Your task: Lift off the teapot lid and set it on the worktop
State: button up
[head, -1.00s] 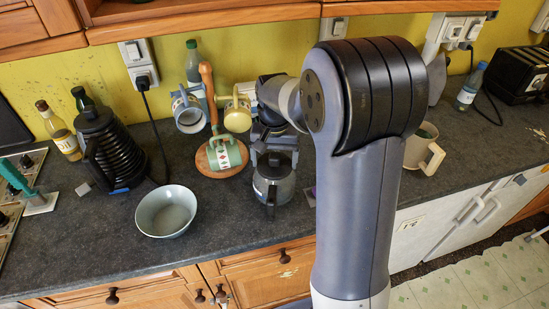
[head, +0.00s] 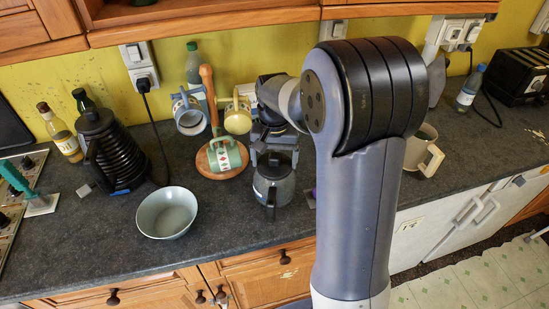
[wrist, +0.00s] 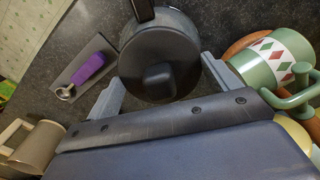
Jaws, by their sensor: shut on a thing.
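The dark grey teapot (head: 274,190) stands on the worktop (head: 110,245), below my gripper (head: 273,150). In the wrist view the round dark lid (wrist: 140,62) with its black knob shows over the pot body, and the pot's handle points up in the picture. The two grey fingers of my gripper (wrist: 160,88) lie on opposite sides of the lid and are shut on it. I cannot tell whether there is a gap between the lid and the pot.
A pale bowl (head: 167,213) stands left of the teapot. A purple-handled tool (wrist: 88,68) lies beside the pot. A beige mug (head: 424,150) stands to the right. Worktop in front of the pot is clear.

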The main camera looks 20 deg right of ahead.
aim_at(275, 155)
jog(key=shift+r+p, duration=0.4)
jog(key=shift+r, duration=0.2)
notch_tip(275, 155, up, 5)
jog(key=p, duration=0.4)
jog(key=shift+f, duration=0.1)
jog(key=shift+r, duration=0.75)
jog(key=shift+a+f, duration=0.1)
